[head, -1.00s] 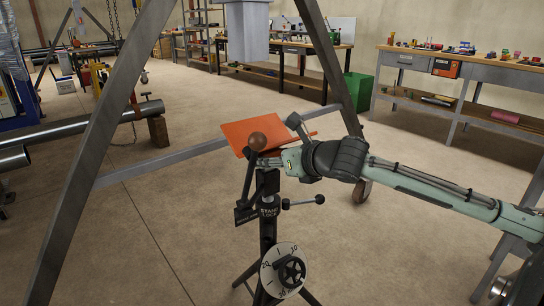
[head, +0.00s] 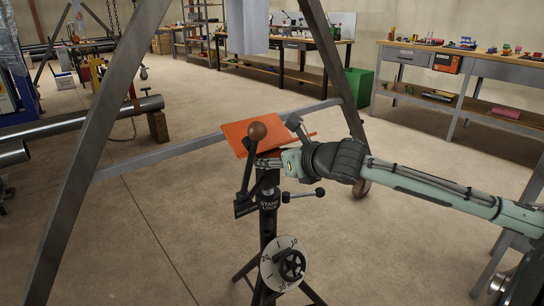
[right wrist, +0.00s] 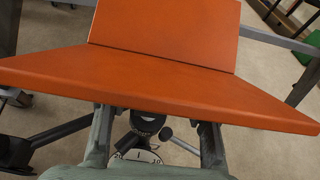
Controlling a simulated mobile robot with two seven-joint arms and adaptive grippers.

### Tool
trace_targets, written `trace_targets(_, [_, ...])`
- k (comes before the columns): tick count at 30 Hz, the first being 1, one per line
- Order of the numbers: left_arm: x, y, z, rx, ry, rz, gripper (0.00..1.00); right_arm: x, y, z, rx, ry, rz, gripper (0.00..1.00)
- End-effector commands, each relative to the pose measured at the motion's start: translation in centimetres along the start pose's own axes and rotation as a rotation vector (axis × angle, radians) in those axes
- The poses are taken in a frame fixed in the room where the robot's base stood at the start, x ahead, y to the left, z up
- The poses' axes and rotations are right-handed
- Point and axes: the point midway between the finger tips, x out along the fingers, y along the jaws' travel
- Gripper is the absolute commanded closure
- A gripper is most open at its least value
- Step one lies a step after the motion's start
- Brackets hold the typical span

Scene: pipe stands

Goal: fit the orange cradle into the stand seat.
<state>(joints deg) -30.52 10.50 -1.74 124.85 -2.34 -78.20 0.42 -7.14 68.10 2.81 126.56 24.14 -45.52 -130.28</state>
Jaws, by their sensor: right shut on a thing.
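The orange cradle (head: 236,134) is a wide bent plate, held over the top of the stand. In the right wrist view the cradle (right wrist: 165,85) fills the upper part, its two faces meeting at a crease. My right gripper (head: 275,160) is shut on the cradle from the right; its two fingers (right wrist: 157,135) reach under the near edge. The black stand (head: 268,225) is upright below, with its top between the fingers in the wrist view. The seat is mostly hidden by the cradle and gripper, so I cannot tell whether they touch. My left gripper is not in view.
A dial (head: 284,263) sits lower on the stand. A grey steel frame (head: 105,130) straddles the area. A pipe (head: 90,121) lies at left; workbenches stand behind.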

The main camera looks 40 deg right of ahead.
Motion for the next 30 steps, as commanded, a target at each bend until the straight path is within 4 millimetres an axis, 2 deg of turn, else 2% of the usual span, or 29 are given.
trace_targets(2, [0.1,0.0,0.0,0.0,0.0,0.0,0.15,0.0,0.0,0.0,-0.002,-0.005,0.0,1.0])
trace_targets(3, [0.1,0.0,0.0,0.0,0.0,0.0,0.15,0.0,0.0,0.1,-0.002,-0.005,0.0,0.49])
trace_targets(8, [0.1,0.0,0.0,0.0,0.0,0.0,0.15,0.0,0.0,0.0,-0.001,-0.004,0.0,0.29])
trace_targets(17, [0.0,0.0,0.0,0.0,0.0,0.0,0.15,0.0,0.0,-0.3,0.001,0.004,0.0,0.28])
trace_targets(30, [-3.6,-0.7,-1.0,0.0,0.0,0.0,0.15,-3.8,0.1,0.1,0.003,0.004,0.003,0.28])
